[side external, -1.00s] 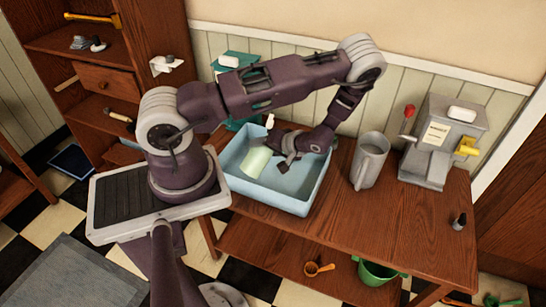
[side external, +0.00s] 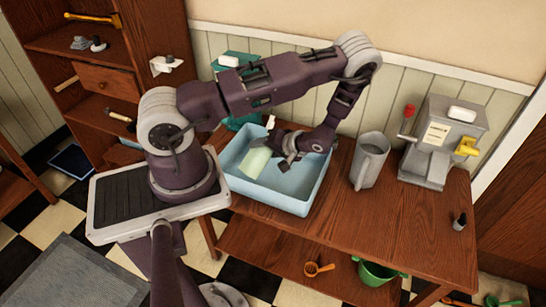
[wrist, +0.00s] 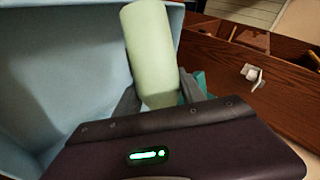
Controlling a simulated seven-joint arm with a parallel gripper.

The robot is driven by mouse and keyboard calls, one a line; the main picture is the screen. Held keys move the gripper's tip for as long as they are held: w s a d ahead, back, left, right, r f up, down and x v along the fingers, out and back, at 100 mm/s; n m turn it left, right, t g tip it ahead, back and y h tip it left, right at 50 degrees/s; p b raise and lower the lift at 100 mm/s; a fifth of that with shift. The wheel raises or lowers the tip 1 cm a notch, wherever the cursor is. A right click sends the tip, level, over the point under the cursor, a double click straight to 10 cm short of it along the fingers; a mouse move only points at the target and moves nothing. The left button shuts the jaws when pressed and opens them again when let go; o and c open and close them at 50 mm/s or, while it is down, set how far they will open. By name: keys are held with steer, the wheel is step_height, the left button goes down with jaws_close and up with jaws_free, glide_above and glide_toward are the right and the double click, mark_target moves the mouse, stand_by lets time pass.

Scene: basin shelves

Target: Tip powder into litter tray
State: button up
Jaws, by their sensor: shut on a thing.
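The powder container, a pale green cylinder (side external: 255,163), is tilted inside the outline of the light blue litter tray (side external: 290,202) in the side view. My gripper (side external: 277,148) is shut on it. In the wrist view the container (wrist: 150,45) sits between the two grey fingers of my gripper (wrist: 157,96), and the tray wall (wrist: 60,60) fills the left. The tray rests on the wooden bench. No powder can be made out, and the container's opening is not clear.
A grey jug (side external: 369,162) stands just right of the tray. A grey machine (side external: 436,140) with a red-knobbed lever and yellow part stands farther right. A teal object (side external: 240,68) is behind the tray. The bench front right is mostly clear.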

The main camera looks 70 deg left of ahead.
steer(key=shift+s+r+m+g, duration=0.15)
steer(key=shift+r+m+g, duration=0.05)
steer(key=shift+m+g, duration=0.35)
stand_by(2.1)
steer(key=shift+s+d+r+m+g+h, duration=0.1)
steer(key=shift+r+m+g+h, duration=0.25)
steer(key=shift+r+g+h, duration=0.15)
stand_by(1.8)
steer(key=shift+s+d+f+m+g, duration=0.1)
steer(key=shift+s+f+m+g, duration=0.2)
steer(key=shift+m+g, duration=0.25)
stand_by(2.0)
steer(key=shift+f, duration=0.25)
